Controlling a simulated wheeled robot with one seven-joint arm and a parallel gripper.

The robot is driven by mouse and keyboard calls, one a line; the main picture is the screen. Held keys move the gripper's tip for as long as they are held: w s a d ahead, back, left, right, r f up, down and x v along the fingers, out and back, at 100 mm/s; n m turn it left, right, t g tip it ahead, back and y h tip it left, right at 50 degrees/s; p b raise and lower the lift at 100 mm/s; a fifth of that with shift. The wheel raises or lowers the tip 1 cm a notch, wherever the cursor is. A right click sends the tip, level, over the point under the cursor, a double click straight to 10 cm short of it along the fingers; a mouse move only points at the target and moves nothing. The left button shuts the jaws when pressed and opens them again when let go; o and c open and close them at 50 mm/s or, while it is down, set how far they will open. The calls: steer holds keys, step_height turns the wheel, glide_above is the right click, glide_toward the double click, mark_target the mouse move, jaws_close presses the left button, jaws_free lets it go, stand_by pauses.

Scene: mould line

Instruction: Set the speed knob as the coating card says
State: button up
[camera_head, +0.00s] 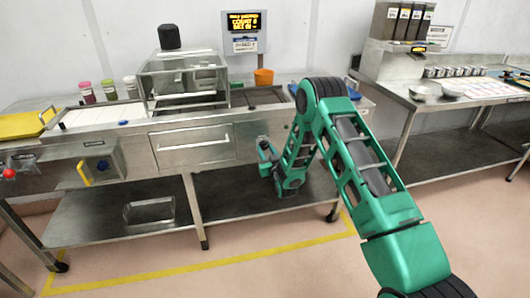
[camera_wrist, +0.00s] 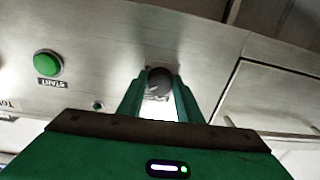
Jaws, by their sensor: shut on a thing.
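A dark round knob (camera_wrist: 158,82) sits on the metal front panel in the wrist view. My gripper (camera_wrist: 157,92) has its two green fingers on either side of it and is shut on it. The knob's pointer and scale cannot be read.
A green START button (camera_wrist: 48,64) is left of the knob in the wrist view. A drawer (camera_head: 192,142) is in the machine front. An orange cup (camera_head: 264,77) stands on the machine top. A second table (camera_head: 440,103) with bowls is at the right.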

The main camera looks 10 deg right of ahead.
steer(key=shift+m, duration=0.7)
steer(key=o, duration=1)
steer(key=shift+s, duration=0.15)
steer(key=s, duration=1)
steer(key=shift+s+d+f, duration=0.15)
steer(key=shift+s+d, duration=0.1)
